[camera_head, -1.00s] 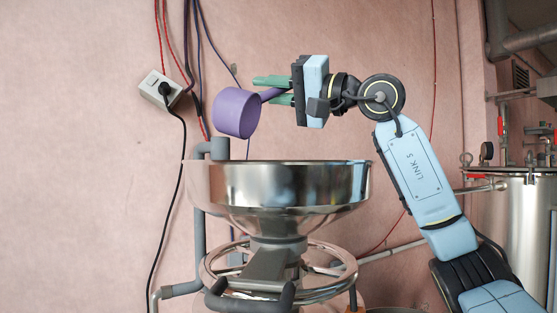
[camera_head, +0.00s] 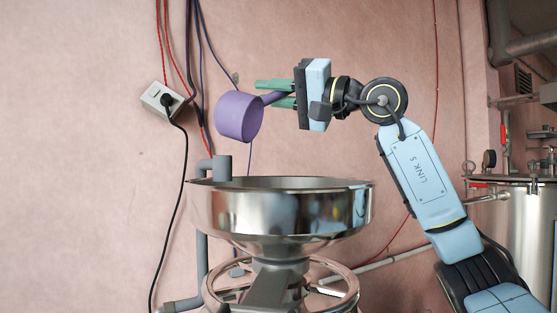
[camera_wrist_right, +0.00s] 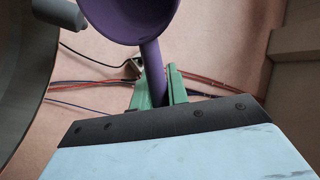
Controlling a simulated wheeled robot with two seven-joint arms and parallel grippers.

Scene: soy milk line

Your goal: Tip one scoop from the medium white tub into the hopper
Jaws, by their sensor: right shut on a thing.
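A purple scoop (camera_head: 239,117) is held by its handle above the left part of the hopper, apart from its rim. My right gripper (camera_head: 268,95) is shut on the scoop's handle with its green fingers. In the head view the scoop's cup looks roughly level, and its inside is hidden. The hopper (camera_head: 285,213) is a shiny steel bowl on a stand. The right wrist view shows the scoop's purple cup (camera_wrist_right: 130,15) and handle between the green fingers (camera_wrist_right: 158,90). The medium white tub is not in view. My left gripper is not in view.
A grey pipe (camera_head: 222,167) rises at the hopper's left back rim. A socket box (camera_head: 163,99) with cables hangs on the pink wall. A steel tank (camera_head: 531,235) with valves stands at the right.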

